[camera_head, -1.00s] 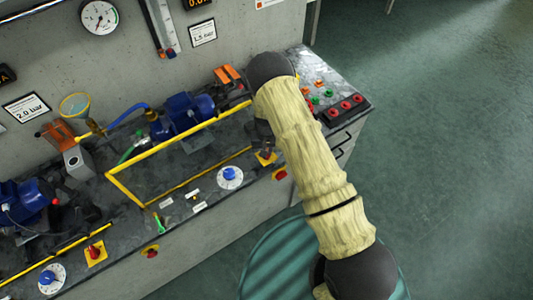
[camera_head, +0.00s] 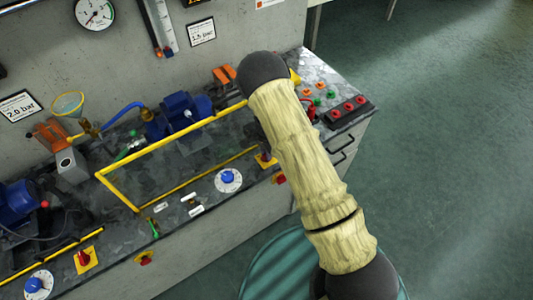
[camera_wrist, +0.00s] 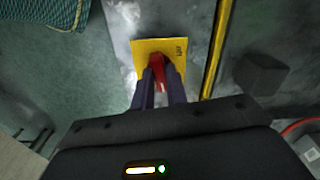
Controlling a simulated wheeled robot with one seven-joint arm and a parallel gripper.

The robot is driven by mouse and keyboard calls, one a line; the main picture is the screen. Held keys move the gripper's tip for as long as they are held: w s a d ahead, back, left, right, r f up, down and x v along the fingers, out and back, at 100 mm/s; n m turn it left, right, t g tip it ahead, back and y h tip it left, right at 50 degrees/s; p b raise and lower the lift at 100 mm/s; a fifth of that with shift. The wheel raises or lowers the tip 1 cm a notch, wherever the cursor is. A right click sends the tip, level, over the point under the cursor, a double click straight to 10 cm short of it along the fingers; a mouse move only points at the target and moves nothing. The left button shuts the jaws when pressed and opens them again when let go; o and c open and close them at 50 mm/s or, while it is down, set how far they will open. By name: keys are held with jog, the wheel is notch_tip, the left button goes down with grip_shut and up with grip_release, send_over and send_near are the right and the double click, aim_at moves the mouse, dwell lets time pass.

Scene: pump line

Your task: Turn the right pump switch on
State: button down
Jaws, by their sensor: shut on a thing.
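The right pump switch (camera_wrist: 157,64) is a red knob on a yellow square plate (camera_wrist: 147,46) in the wrist view. My gripper (camera_wrist: 158,88) has its two dark fingers closed on the knob, one on each side. Small dark lettering on the plate's right side is too small to read. In the head view a part of the yellow plate (camera_head: 265,162) shows beside my arm. My arm covers the rest of it, and my gripper is hidden there.
A yellow rail (camera_head: 170,146) runs in front of the blue right pump (camera_head: 185,115). A white dial with a blue knob (camera_head: 229,180) lies left of the switch. The left pump switch (camera_head: 86,258) is farther left. Red buttons (camera_head: 348,108) sit at the bench's right end.

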jog(key=shift+m, duration=1)
jog(key=c, duration=1.4)
grip_release()
jog(key=shift+r, duration=0.15)
notch_tip(320, 180, up, 17)
jog(key=b, duration=0.3)
